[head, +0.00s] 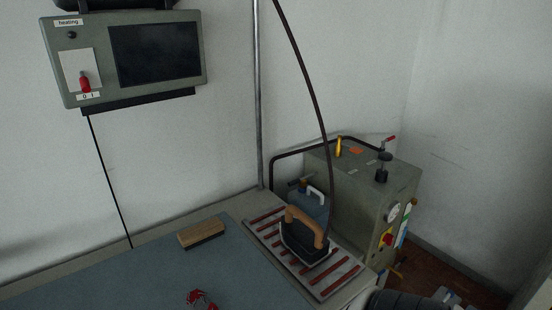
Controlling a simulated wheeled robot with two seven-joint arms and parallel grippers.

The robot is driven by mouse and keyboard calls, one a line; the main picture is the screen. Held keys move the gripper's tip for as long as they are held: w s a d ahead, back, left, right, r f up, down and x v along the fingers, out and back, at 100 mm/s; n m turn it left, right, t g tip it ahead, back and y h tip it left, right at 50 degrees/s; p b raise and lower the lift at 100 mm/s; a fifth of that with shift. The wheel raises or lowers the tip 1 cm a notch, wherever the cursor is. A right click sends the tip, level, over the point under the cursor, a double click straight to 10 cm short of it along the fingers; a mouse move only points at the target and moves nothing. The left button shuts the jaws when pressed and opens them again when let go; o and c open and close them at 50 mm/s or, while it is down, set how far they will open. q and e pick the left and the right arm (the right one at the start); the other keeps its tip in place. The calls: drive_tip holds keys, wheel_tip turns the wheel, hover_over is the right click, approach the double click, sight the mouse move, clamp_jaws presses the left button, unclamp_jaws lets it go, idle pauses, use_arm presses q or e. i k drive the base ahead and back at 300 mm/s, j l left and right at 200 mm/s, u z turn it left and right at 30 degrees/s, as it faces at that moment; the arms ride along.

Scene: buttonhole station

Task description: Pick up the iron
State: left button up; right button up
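The iron (304,246) has a dark body and an orange-brown handle. It stands on an iron rest (334,285) with red-brown strips, at the right end of the table. A dark hose or cable runs up from the back of the iron and out of the top of the picture. Neither gripper's fingers can be made out in the head view. No gripper is seen touching the iron.
A grey steam unit (361,187) with a gauge and levers stands behind the iron. A wooden block (201,233) and a small red object (200,299) lie on the blue-grey tabletop (130,282). A heating control box (125,58) hangs on the wall. A dark rounded part cuts into the bottom right.

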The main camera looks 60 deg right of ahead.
sight(302, 236)
drive_tip(key=z, duration=2)
drive_tip(key=u, duration=2.5)
drive_tip(key=z, duration=2.5)
